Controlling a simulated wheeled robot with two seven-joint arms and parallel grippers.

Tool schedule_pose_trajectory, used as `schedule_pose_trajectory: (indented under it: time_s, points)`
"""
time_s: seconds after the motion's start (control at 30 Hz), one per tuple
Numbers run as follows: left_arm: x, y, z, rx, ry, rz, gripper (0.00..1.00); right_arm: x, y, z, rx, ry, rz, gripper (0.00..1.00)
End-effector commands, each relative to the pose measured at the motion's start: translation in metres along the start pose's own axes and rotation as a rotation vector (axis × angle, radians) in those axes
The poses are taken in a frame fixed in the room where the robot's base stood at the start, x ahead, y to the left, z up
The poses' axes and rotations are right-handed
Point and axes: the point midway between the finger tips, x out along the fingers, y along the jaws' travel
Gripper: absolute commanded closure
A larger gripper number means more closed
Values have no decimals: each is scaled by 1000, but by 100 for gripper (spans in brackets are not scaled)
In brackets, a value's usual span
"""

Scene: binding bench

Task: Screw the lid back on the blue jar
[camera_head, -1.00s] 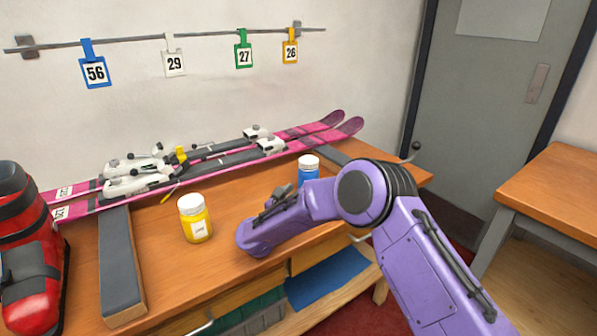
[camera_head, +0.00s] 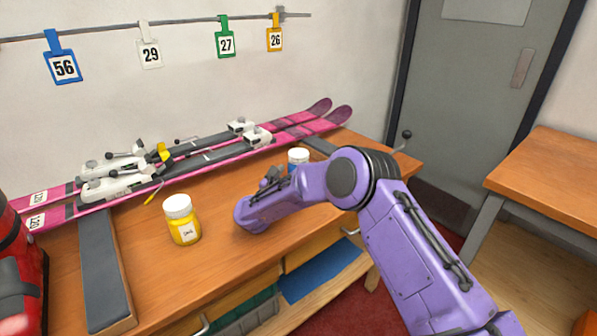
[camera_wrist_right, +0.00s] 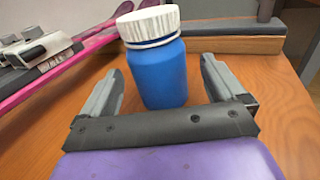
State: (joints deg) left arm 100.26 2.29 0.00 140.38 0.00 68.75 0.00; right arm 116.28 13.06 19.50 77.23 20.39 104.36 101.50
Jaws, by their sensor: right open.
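The blue jar (camera_wrist_right: 158,75) stands upright on the bench in the right wrist view, with a ribbed white lid (camera_wrist_right: 148,25) on top. The lid looks slightly tilted; I cannot tell whether it is screwed tight. In the head view the jar shows only in part behind my purple right arm, its white lid (camera_head: 298,155) visible. My right gripper (camera_wrist_right: 160,82) is open, with one finger on each side of the jar's body below the lid, apparently not touching it. My left gripper is not in view.
A yellow jar (camera_head: 182,222) with a white lid stands left of my right arm on the bench (camera_head: 225,200). Pink skis (camera_head: 285,135) with bindings lie along the back. A grey padded bar (camera_head: 103,275) and a red boot (camera_head: 22,270) are at the left.

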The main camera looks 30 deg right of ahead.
Motion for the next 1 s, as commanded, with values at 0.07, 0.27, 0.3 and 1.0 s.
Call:
schedule_pose_trajectory:
  time_s: [0.07, 0.27, 0.3, 1.0]
  points:
    - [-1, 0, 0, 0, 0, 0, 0, 6, 0, 0, -1, 0, 1, 3]
    - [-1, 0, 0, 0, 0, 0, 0, 7, 0, 0, -1, -1, 1, 3]
    - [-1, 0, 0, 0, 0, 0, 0, 7, 0, 0, -1, -1, 1, 3]
    - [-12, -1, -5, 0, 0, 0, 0, 59, 2, -1, -1, -1, 1, 3]
